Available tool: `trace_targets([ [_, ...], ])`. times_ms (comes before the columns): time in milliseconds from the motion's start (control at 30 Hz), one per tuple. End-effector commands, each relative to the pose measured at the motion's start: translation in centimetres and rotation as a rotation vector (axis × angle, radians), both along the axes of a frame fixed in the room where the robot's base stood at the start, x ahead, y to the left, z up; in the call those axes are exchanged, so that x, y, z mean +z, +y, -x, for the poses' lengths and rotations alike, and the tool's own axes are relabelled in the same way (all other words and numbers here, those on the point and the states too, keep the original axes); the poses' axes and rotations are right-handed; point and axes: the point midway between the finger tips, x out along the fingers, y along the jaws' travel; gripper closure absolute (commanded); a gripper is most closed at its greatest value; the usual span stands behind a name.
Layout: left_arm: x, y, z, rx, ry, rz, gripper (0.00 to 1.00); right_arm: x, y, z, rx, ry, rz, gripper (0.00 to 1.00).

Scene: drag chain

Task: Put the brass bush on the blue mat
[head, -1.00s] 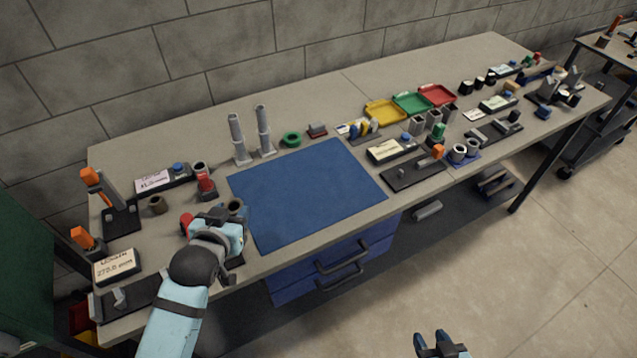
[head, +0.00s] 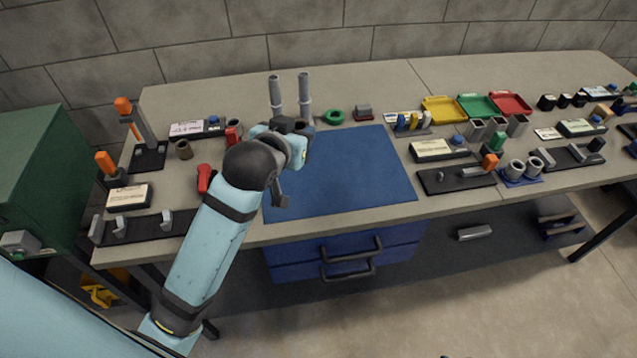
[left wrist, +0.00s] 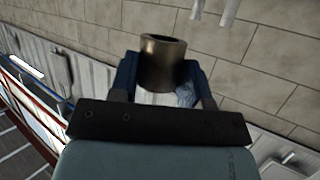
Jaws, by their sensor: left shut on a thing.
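The brass bush (left wrist: 162,62) is a short hollow cylinder with a dark brassy wall. In the left wrist view it sits between the two blue fingers of my left gripper (left wrist: 165,75), which is shut on it. In the head view my left gripper (head: 292,130) is raised in front of the mat's back left corner, and the bush is hard to make out there. The blue mat (head: 350,175) lies flat and bare on the bench; my left arm covers part of its left side. My right gripper is out of view.
Two grey posts (head: 304,98) stand behind the mat near the gripper, with a green ring (head: 334,117) beside them. A brown bush (head: 183,149) stands at the left. A black fixture (head: 455,179) and a label block (head: 437,149) lie right of the mat.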

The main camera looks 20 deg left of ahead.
Motion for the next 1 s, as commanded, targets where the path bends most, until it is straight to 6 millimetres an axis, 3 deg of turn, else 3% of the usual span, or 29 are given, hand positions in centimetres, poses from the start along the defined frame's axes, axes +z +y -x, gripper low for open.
trace_targets([
  [433, -11.8, 0.0, 0.1, -0.002, 0.005, -0.001, 0.9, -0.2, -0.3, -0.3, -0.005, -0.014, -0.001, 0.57],
  [1000, -18.5, 0.0, 0.1, -0.001, 0.002, 0.0, 0.9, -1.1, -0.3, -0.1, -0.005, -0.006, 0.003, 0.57],
])
